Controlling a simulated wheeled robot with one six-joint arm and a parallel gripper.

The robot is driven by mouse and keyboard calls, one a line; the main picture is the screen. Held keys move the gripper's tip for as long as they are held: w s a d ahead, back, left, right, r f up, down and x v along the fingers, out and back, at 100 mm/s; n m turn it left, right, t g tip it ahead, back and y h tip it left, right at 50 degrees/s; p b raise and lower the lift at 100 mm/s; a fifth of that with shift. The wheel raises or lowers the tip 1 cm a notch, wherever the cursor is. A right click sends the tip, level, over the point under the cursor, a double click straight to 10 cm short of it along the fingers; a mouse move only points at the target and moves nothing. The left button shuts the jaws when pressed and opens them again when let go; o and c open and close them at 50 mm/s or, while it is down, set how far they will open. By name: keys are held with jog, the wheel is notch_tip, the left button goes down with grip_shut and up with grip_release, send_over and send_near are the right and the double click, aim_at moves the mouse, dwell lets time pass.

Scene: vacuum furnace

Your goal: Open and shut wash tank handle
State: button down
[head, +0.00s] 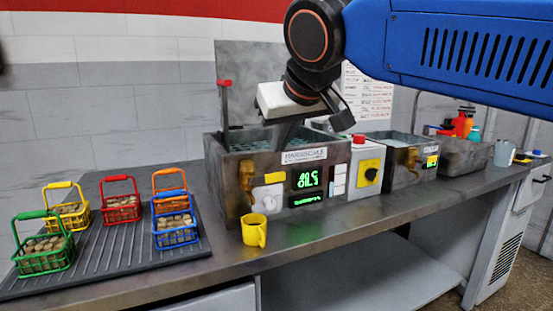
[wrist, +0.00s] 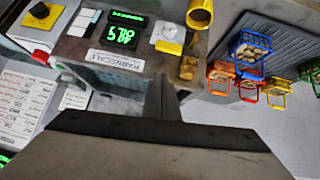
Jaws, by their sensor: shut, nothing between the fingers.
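A grimy metal tank (head: 232,178) with a green digital display stands on the bench. Its top is open, with liquid inside, and a grey panel (head: 240,62) stands upright behind it. A red handle (head: 224,83) sticks out at the panel's left edge. The tank's front, with the display, also shows in the wrist view (wrist: 75,48). My gripper (head: 284,138) is shut and empty, pointing down over the tank opening, right of the red handle and apart from it. Its closed fingers show in the wrist view (wrist: 160,88), where I cannot make out the red handle.
A control box with a red button (head: 358,138) and a second tank (head: 400,178) stand to the right.

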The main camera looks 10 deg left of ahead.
jog(key=d+v, duration=0.1)
jog(key=v, duration=0.8)
jog(key=d+f+m+g+h, duration=0.1)
jog(key=d+f+m+h, duration=0.2)
jog(key=d+f, duration=1.7)
jog(key=s+d+f+m, duration=0.1)
jog(key=s+d+f, duration=0.2)
jog(key=f, duration=0.4)
jog(key=s+d+f+m+g, duration=0.1)
jog(key=s+d+f, duration=0.3)
jog(key=f, duration=0.3)
jog(key=s+d+f+m+g, duration=0.1)
jog(key=s+d+f, duration=0.3)
jog(key=f, duration=0.3)
jog(key=shift+d+f+m+h, duration=0.25)
jog(key=shift+d+m+h, duration=0.1)
jog(key=shift+m+h, duration=0.05)
jog(key=c, duration=2.4)
grip_release()
jog(key=shift+s, duration=0.1)
jog(key=shift+c, duration=0.2)
